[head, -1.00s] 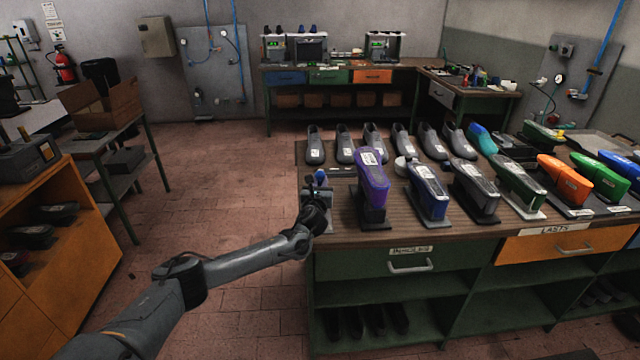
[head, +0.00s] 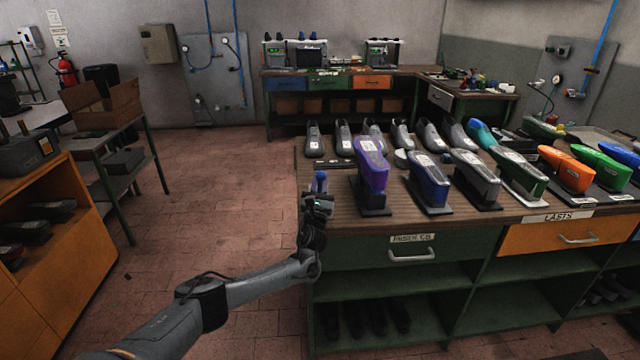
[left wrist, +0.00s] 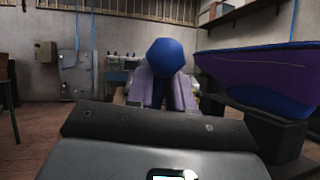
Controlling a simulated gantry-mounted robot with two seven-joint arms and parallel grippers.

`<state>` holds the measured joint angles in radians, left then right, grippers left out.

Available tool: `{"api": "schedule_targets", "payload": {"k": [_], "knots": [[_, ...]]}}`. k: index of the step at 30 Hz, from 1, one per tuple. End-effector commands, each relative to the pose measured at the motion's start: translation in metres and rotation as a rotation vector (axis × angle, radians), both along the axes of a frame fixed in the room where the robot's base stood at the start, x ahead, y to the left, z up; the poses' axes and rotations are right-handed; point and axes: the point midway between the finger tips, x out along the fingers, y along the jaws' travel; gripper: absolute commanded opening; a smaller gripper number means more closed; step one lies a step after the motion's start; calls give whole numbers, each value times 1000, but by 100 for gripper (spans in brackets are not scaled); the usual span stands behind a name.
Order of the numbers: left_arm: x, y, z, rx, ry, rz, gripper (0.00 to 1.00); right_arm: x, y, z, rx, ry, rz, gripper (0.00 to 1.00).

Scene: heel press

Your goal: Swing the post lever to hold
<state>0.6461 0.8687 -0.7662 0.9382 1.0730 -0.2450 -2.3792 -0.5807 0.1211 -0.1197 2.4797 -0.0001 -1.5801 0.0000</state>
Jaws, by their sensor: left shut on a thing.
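My left gripper (head: 318,205) is at the left end of the bench, beside the purple shoe form. In the left wrist view its two fingers (left wrist: 163,92) are closed on a blue-knobbed piece (left wrist: 165,57), whose faceted knob stands up above the fingertips. The blue also shows in the head view (head: 320,180). This piece may be the post lever; its lower part and any post under it are hidden by the gripper. My right gripper is in neither view.
The purple shoe form (head: 371,165) stands on a dark stand close to the right of my gripper, and it looms in the left wrist view (left wrist: 265,70). Several more forms line the bench (head: 338,236). Open floor (head: 215,190) lies to the left.

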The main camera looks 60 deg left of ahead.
Motion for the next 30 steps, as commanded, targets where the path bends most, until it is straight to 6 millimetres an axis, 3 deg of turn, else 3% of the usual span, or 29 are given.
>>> {"api": "schedule_targets", "payload": {"k": [1,16,17,20,30], "knots": [[-1,-2,7,16,-26,-2,0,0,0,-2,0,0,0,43],[-2,-4,9,39,-38,-3,0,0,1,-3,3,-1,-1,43],[-2,-4,9,39,-38,-3,25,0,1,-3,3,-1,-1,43],[-2,-4,9,39,-38,-3,38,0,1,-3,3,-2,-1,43],[-3,-4,3,34,-27,-2,38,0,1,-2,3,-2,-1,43]]}}
